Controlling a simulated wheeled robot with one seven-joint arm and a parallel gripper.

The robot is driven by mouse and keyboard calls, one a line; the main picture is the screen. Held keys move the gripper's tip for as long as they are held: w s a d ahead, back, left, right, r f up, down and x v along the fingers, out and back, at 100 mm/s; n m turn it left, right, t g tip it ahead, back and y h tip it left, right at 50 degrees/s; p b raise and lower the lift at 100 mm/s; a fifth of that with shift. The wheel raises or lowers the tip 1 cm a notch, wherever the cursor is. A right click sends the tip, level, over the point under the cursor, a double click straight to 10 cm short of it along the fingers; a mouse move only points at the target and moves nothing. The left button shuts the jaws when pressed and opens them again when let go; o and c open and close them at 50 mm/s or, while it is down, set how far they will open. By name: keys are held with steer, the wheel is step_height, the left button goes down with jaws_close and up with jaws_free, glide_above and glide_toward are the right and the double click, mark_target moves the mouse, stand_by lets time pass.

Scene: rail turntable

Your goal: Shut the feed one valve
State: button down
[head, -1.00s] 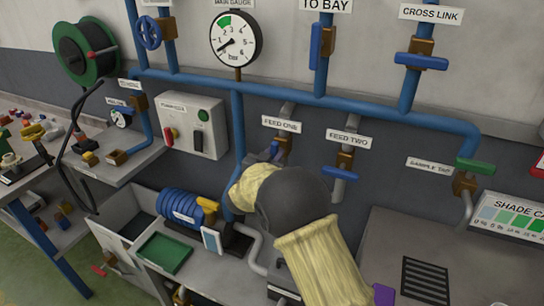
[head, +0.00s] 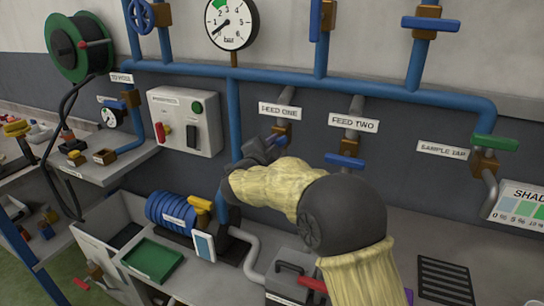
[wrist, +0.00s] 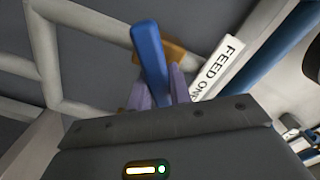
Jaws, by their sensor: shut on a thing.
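The feed one valve has a blue lever, which shows large in the wrist view (wrist: 149,55) in front of its brass body (wrist: 177,53). In the head view the brass body (head: 281,134) sits below the FEED ONE label (head: 280,111), and my gripper hides most of the lever. My gripper (head: 270,144) reaches up to the valve from below. In the wrist view my gripper (wrist: 158,92) has a finger on each side of the blue lever and is shut on it. The lever lies at a steep angle across the pale pipe there. Its exact turn is hard to tell.
The feed two valve (head: 345,161) is close on the right, its blue lever crosswise. A control box (head: 186,122) hangs to the left. The sample tap (head: 495,142) is at far right.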

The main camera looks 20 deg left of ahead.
steer(key=m+b, duration=0.2)
steer(key=f+m+b, duration=0.1)
steer(key=m+b, duration=0.1)
steer(key=b, duration=0.1)
steer(key=shift+d+f+m, duration=0.1)
steer(key=shift+m, duration=0.2)
steer(key=shift+s+m+b, duration=0.1)
steer(key=shift+m+b, duration=1.3)
steer(key=c, duration=1.3)
jaws_free()
steer(key=shift+s+r, duration=0.15)
steer(key=shift+r, duration=0.1)
steer(key=s, duration=0.5)
steer(key=s+a, duration=0.1)
steer(key=s, duration=1.1)
steer(key=shift+a+f+b, duration=0.1)
steer(key=shift+a+b, duration=0.2)
steer(key=shift+b, duration=0.05)
